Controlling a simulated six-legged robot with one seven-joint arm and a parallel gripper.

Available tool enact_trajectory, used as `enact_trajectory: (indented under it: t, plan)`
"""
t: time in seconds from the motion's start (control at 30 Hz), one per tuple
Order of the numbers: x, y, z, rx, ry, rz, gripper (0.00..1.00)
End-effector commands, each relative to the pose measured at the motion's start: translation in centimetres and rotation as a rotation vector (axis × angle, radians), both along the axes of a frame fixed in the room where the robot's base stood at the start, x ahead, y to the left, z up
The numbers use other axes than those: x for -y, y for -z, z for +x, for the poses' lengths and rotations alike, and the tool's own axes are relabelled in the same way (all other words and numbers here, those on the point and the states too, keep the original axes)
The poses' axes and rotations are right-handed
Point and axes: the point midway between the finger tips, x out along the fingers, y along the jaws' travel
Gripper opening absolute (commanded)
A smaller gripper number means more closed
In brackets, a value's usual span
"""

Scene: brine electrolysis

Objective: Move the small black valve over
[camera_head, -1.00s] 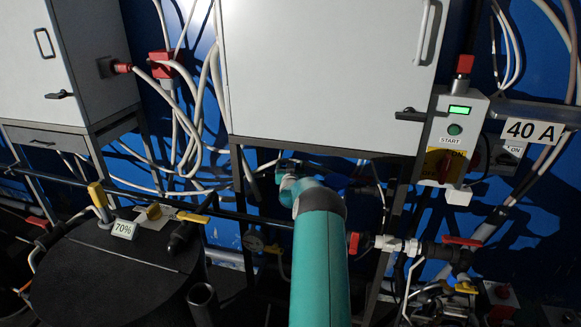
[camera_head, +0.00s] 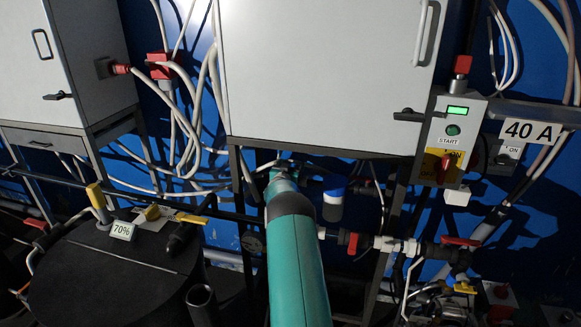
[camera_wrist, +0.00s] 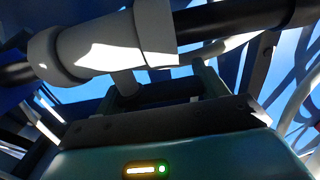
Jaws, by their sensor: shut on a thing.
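In the wrist view my gripper (camera_wrist: 163,88) is closed on a dark piece (camera_wrist: 158,94), apparently the handle of the small black valve. The piece is in shadow, so its shape and turn are unclear. A grey pipe fitting (camera_wrist: 90,48) on a dark pipe lies just beyond the fingers, with a short stem pointing down towards them. In the head view my teal arm (camera_head: 292,240) reaches up under the middle cabinet. The fingers and the held piece are hidden there.
The grey cabinet (camera_head: 325,75) hangs above the arm. A blue-and-white cylinder (camera_head: 333,198) stands close to its right. A red-handled valve (camera_head: 461,241) is on the pipe further right. A black drum (camera_head: 110,270) with a 70% display (camera_head: 122,230) stands at left. Loose cables hang behind.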

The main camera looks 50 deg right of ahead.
Motion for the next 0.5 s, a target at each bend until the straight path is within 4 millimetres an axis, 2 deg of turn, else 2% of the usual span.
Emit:
enact_trajectory:
  t: [0.03, 0.07, 0.13, 0.17, 0.5]
  plan:
    - [0.02, -0.04, -0.02, 0.001, 0.001, -0.001, 0.49]
    - [0.02, -0.04, -0.02, 0.001, 0.001, -0.001, 0.78]
    - [0.02, -0.04, -0.01, 0.001, 0.000, -0.001, 0.91]
    - [0.01, -0.04, -0.02, 0.001, 0.000, -0.001, 0.94]
    - [-0.22, -0.04, -0.05, 0.000, -0.001, 0.000, 0.94]
